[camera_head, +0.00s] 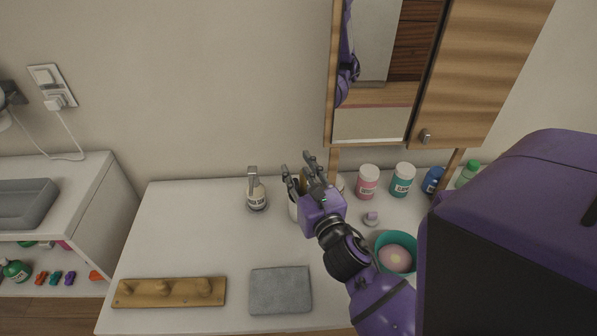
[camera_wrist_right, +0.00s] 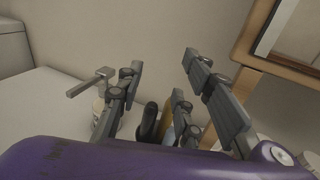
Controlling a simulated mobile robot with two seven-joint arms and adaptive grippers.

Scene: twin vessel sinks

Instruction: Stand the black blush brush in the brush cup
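My right gripper (camera_head: 302,172) is above and partly in front of a white cup (camera_head: 293,209) at the back of the counter. Its fingers are spread apart, and nothing is clearly held; the open fingers also show in the right wrist view (camera_wrist_right: 160,90). Between and below them in that view stand a dark rounded object (camera_wrist_right: 148,120), possibly the black brush, and a yellowish one (camera_wrist_right: 169,125). The gripper hides most of the cup and its contents, so I cannot tell whether the dark object is inside it. My left gripper is not in view.
Pink (camera_head: 367,182) and teal-labelled (camera_head: 402,180) jars stand to the right, near a teal bowl (camera_head: 382,241). A grey cloth (camera_head: 280,291) and wooden peg board (camera_head: 170,293) lie in front. A mirror cabinet (camera_head: 468,80) hangs above.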

